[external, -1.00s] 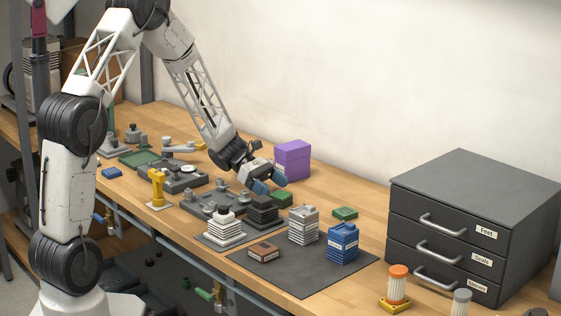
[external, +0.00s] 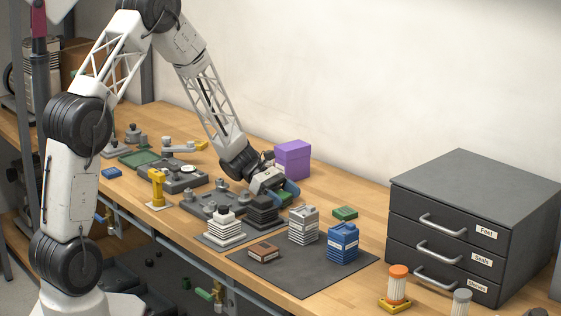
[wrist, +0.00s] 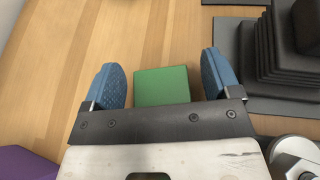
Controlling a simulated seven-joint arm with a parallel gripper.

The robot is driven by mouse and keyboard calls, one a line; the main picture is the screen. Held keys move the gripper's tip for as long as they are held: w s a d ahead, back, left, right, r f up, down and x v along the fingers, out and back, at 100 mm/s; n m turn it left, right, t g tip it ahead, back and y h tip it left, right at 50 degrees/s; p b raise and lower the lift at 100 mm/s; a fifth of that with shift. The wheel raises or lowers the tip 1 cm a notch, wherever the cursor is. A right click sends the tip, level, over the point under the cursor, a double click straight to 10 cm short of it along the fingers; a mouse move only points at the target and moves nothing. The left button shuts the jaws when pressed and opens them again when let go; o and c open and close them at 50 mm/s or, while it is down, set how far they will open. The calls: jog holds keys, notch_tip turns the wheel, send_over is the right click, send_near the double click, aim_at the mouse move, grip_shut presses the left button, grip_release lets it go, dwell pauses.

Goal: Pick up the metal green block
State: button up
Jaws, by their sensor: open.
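A green block (wrist: 162,86) lies on the wooden table in the wrist view, between the two blue fingertips and apart from both. Its lower part is hidden by the gripper's dark bar. My gripper (wrist: 165,80) is open, with one finger on each side of the block. Another green block (external: 345,213) lies on the table to the right, behind the grey and blue canisters.
A black stepped part (wrist: 272,55) stands close to the right finger. A purple box (external: 293,160) is behind my gripper. Grey (external: 303,225) and blue (external: 343,243) canisters and a brown block (external: 264,250) sit on the dark mat (external: 300,280). Bare table lies left of the fingers in the wrist view.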

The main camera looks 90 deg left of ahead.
aim_at(284, 195)
jog(key=shift+c, duration=0.5)
jog(key=c, duration=1)
jog(key=shift+r, duration=0.1)
jog(key=shift+r, duration=4.9)
